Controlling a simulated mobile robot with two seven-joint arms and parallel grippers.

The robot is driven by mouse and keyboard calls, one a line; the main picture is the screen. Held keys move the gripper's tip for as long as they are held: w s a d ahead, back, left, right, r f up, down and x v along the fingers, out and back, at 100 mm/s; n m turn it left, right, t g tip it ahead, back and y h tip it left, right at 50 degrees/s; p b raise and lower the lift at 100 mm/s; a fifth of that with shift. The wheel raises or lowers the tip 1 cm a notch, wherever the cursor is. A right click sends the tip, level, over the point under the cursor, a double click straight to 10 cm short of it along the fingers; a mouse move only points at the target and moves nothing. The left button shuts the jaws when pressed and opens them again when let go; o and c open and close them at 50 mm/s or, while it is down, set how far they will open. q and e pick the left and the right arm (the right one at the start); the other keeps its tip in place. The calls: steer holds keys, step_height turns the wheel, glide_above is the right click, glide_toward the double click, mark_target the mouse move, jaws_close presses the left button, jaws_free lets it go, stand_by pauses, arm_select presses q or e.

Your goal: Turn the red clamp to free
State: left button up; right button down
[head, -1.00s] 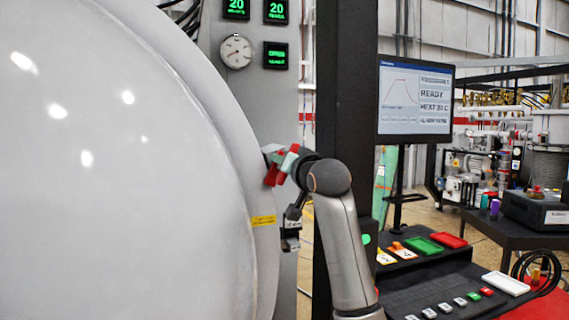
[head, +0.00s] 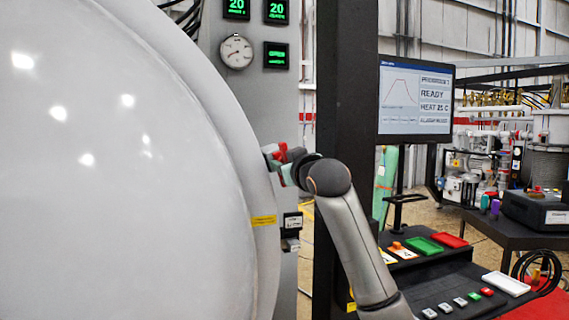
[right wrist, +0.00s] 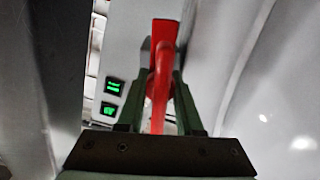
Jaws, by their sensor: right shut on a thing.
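The red clamp (head: 281,153) sits at the right rim of the big white furnace door (head: 120,200) in the head view. My right gripper (head: 285,168) is at the clamp, its green fingers against the red part. In the right wrist view the red clamp (right wrist: 161,75) stands between the two green fingers of my right gripper (right wrist: 160,95), which is shut on it. The gripper and wrist partly hide the clamp in the head view. My left gripper is not in view.
A monitor (head: 415,100) and a console with coloured trays (head: 424,245) are further right. A grey panel (head: 270,90) with a gauge and green displays is behind the door rim.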

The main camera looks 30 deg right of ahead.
steer(key=shift+n, duration=0.3)
steer(key=c, duration=0.8)
jaws_free()
steer(key=shift+c, duration=0.2)
steer(key=b+v, duration=0.3)
steer(key=v, duration=0.9)
steer(key=shift+s+b, duration=0.3)
steer(key=shift+b, duration=0.1)
